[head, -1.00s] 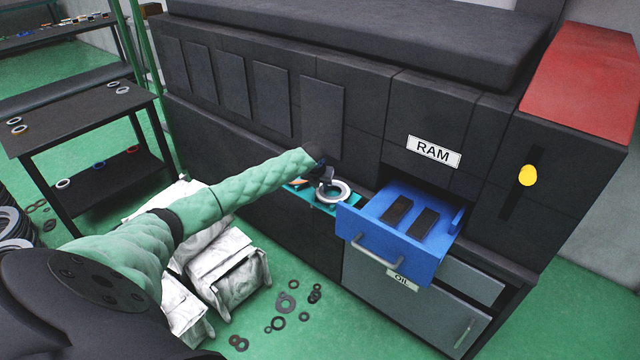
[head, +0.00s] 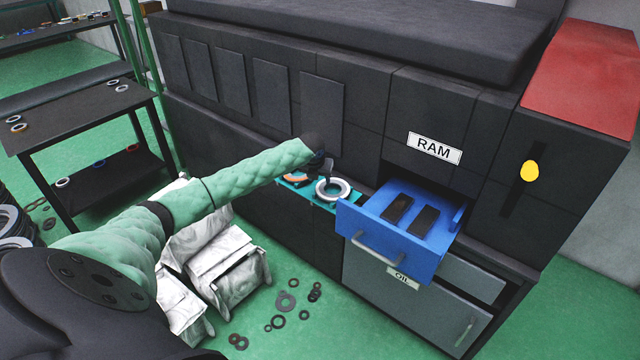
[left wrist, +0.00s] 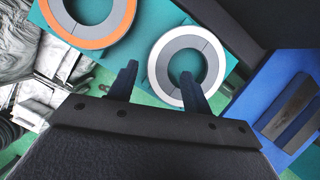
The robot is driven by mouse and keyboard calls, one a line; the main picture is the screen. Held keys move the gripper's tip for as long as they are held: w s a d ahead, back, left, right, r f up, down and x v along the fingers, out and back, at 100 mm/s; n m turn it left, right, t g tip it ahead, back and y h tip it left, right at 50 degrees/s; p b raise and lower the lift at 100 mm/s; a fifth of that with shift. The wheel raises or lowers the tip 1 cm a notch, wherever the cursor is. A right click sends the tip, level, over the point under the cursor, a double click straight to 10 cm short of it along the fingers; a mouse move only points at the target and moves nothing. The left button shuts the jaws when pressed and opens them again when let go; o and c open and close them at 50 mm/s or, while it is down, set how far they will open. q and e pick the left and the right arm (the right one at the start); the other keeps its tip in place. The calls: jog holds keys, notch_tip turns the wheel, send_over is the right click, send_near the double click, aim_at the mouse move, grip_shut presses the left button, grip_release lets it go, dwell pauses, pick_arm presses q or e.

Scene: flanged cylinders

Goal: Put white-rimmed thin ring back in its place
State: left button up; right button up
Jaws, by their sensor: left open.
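The white-rimmed ring (head: 334,200) lies flat at the right end of a teal tray (head: 297,184) on the dark machine's ledge. In the left wrist view the white-rimmed ring (left wrist: 215,62) is grey inside its white rim. My left gripper (head: 322,166) is open and above the tray, just behind and left of the ring in the head view. In the left wrist view my left gripper (left wrist: 157,84) has its right finger across the ring's near edge, with the tip over the hole. Contact cannot be told. The left finger is between the two rings. My right gripper is not in view.
An orange-rimmed ring (left wrist: 127,20) lies beside it on the tray. An open blue drawer (head: 418,250) with two dark blocks stands right of the tray. White wrapped bundles (head: 225,260) and loose black rings lie on the floor. A dark side table (head: 75,115) holds several rings.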

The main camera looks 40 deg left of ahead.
pick_arm(q)
jog(key=a+b+v, duration=0.1)
jog(key=b+v, duration=0.1)
jog(key=v, duration=0.6)
jog(key=shift+s+d+r, duration=0.2)
jog(key=shift+d+r, duration=0.2)
jog(key=shift+d, duration=0.15)
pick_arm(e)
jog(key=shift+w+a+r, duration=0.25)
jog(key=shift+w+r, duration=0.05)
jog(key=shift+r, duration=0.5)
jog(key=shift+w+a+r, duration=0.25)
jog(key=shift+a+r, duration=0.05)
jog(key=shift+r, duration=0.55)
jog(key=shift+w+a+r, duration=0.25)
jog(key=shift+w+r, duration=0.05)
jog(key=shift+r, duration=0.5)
pick_arm(q)
jog(key=shift+f, duration=0.1)
